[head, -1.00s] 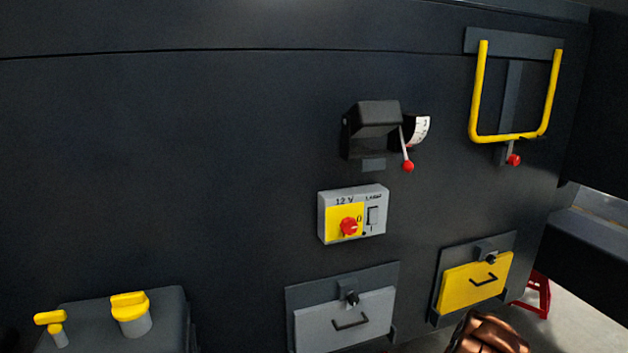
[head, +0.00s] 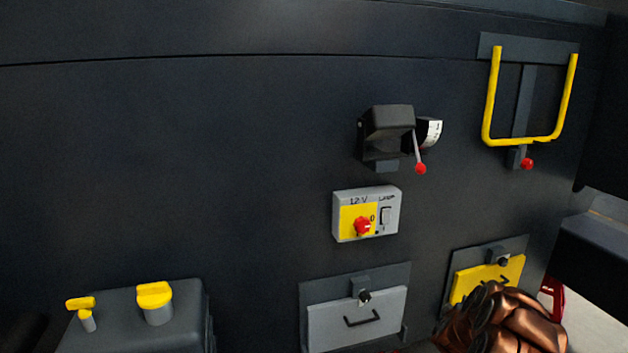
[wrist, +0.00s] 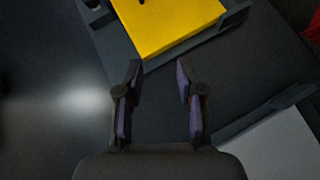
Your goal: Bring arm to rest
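My gripper shows in the wrist view (wrist: 158,85) with its two fingers apart and nothing between them. The dark chassis panel lies behind the fingers. A yellow drawer front (wrist: 172,25) is beyond the fingertips in that view, apart from them. In the head view a copper-coloured part of my arm (head: 503,322) is at the lower right, in front of the yellow drawer front (head: 470,280), and covers its lower right part. The fingers cannot be made out in the head view.
The dark chassis wall (head: 180,150) carries a grey drawer (head: 350,325), a 12 V switch box (head: 390,203), a black hooded lever unit (head: 388,130) and a yellow U-shaped bar (head: 490,100). A dark tank (head: 190,310) with yellow caps stands lower left. The wall's upper left is bare.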

